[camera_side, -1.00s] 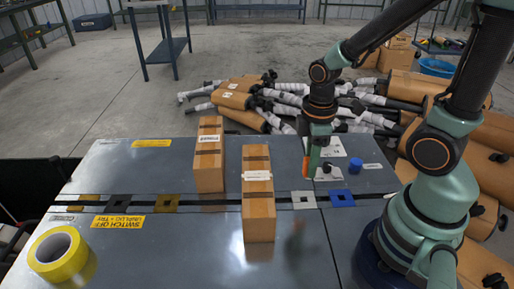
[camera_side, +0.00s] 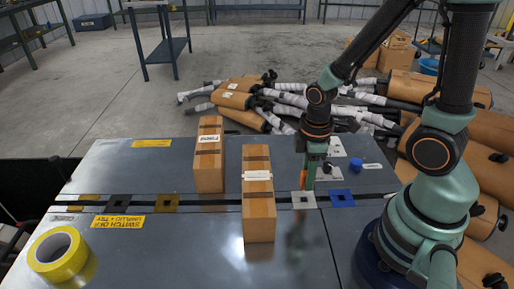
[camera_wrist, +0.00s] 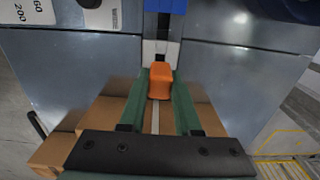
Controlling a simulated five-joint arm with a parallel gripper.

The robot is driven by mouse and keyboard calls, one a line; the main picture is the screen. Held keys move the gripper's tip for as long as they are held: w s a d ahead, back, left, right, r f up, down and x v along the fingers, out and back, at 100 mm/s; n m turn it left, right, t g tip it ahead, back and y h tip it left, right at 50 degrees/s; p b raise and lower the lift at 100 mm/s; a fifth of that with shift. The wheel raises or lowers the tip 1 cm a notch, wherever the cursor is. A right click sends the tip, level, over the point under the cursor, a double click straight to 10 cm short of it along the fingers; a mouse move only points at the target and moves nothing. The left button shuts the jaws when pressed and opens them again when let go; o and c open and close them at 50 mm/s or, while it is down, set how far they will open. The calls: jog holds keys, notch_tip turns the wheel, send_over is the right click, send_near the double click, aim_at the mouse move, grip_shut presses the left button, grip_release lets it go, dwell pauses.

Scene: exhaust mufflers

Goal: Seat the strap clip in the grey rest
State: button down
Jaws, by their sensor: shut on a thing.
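My gripper (camera_side: 307,184) is shut on the orange strap clip (camera_wrist: 160,83), which sits between its two green fingers. In the side view the clip is a thin orange strip beside the fingers, partly hidden. The grey rest (camera_side: 303,200) is a light square with a dark opening in the long dark slot of the bench. The gripper and clip are close above the rest, on its far side in the side view. In the wrist view the grey rest (camera_wrist: 151,49) lies just beyond the clip, partly covered by it. I cannot tell whether they touch.
Two tall tan boxes (camera_side: 259,215) (camera_side: 208,170) stand left of my gripper. A yellow tape roll (camera_side: 59,256) and a blue cap (camera_side: 356,165) are on the bench.

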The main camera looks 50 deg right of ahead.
jog(key=shift+f, duration=1.65)
jog(key=shift+f, duration=0.5)
dwell(0.8)
jog(key=c, duration=0.5)
grip_release()
jog(key=shift+r, duration=0.15)
jog(key=shift+r, duration=5.95)
jog(key=w+r+m+t, duration=0.1)
jog(key=r+m+t, duration=0.1)
jog(key=r+m, duration=0.1)
jog(key=w+r+m+t, duration=0.1)
jog(key=r+m, duration=0.2)
jog(key=r, duration=0.1)
jog(key=w+a+r+m+t, duration=0.1)
jog(key=r+m+t, duration=0.1)
jog(key=r+m, duration=0.1)
jog(key=shift+w+r+t, duration=0.2)
jog(key=shift+r+t, duration=0.1)
jog(key=shift+r, duration=0.5)
